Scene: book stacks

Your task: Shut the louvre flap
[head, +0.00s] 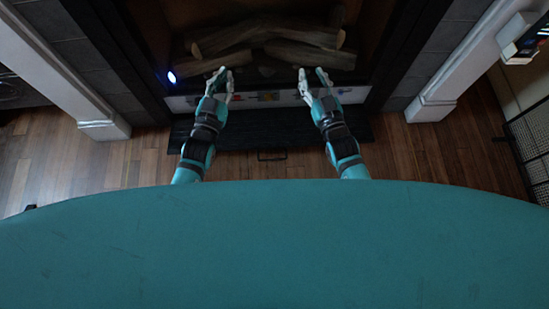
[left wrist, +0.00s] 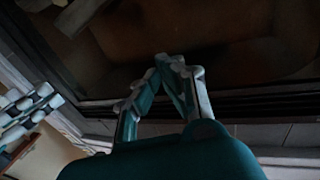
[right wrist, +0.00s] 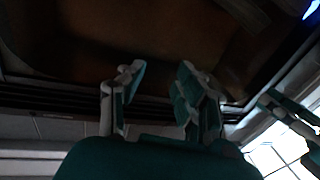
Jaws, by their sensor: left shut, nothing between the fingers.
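The louvre flap (head: 275,137) appears to be the dark panel lying folded down and open at the foot of the fireplace in the head view, with a small handle (head: 272,156) at its near edge. A pale control strip with coloured marks (head: 265,97) is exposed behind it. My left gripper (head: 221,74) is shut and empty, above the flap's left part; its fingertips meet in the left wrist view (left wrist: 170,60). My right gripper (head: 312,75) is above the flap's right part, its fingers apart and empty in the right wrist view (right wrist: 160,68). Neither visibly touches the flap.
Logs (head: 275,42) lie in the fireplace above the strip. White pillars (head: 455,70) stand at both sides. A wire-mesh screen (head: 530,145) is at the far right. The wooden floor (head: 420,150) near the flap is clear.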

